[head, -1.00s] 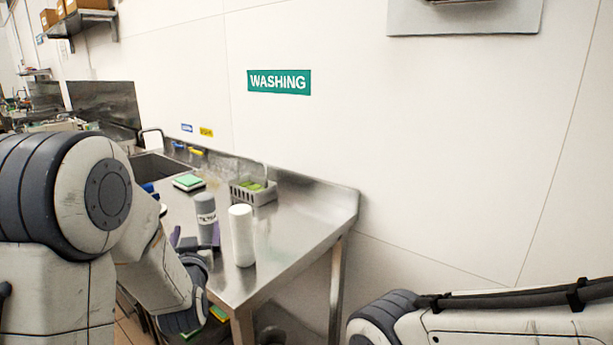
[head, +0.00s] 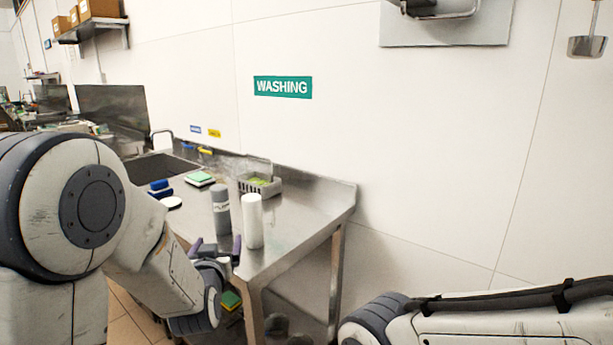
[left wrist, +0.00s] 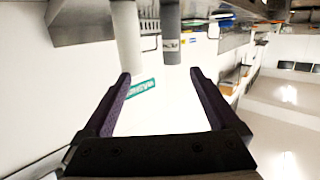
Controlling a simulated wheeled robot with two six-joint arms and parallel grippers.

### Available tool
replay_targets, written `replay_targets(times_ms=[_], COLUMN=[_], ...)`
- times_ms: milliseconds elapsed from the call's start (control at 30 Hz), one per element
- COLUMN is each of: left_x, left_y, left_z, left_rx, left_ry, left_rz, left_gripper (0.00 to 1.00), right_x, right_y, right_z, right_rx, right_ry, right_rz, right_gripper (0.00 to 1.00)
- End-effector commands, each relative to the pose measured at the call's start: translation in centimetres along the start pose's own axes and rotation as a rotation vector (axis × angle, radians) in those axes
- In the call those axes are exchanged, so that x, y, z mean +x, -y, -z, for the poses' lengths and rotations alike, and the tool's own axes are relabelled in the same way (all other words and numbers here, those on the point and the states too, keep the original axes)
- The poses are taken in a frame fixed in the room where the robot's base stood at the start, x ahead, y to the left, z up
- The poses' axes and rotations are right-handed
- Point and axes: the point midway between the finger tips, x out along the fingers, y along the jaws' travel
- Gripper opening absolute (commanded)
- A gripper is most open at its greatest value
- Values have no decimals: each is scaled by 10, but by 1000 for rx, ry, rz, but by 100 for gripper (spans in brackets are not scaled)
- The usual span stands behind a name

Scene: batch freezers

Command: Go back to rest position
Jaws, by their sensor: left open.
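My left gripper (head: 216,246) is open, with dark purple fingers, at the front edge of the steel washing table (head: 300,215). The left wrist view shows the same open gripper (left wrist: 160,90) with nothing between its fingers. A grey bottle (head: 221,212) and a white cylinder (head: 252,222) stand upright on the table just beyond the fingers; the left wrist view shows the grey bottle (left wrist: 171,30) and the white cylinder (left wrist: 127,35) apart from the gripper. My right arm enters at the lower right; its gripper is out of view.
A grey basket (head: 262,187) holds green items. A sponge (head: 200,179), a blue brush (head: 159,187) and a sink (head: 155,166) lie further left. A green WASHING sign (head: 283,87) is on the wall. The table's right side is clear.

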Motion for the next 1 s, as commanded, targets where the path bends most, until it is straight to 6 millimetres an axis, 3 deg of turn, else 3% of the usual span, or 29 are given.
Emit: replay_targets(times_ms=[267,367,467,600,800,900,1000], left_x=[-33,-57,-97,-177,-292,-333,-358], left_y=[-58,-84,-114,-142,-134,-120,-107], left_z=[-13,-20,-30,-46,-56,-56,-54], left_rx=[17,39,82,188,399,491,554], left_ry=[220,337,492,752,1086,1202,1278], left_rz=[-150,-225,-319,-457,-576,-602,-611], left_gripper=[95,95,95,95,95,95,95], right_x=[-16,-24,-35,-52,-71,-77,-80], right_y=[1,2,2,4,5,6,6], right_z=[1,1,2,3,4,4,4], right_rx=[0,0,0,0,0,0,0], right_ry=[1,1,1,1,1,1,1], right_rz=[0,0,0,0,0,0,0], right_gripper=[50,50,50,50,50,50,50])
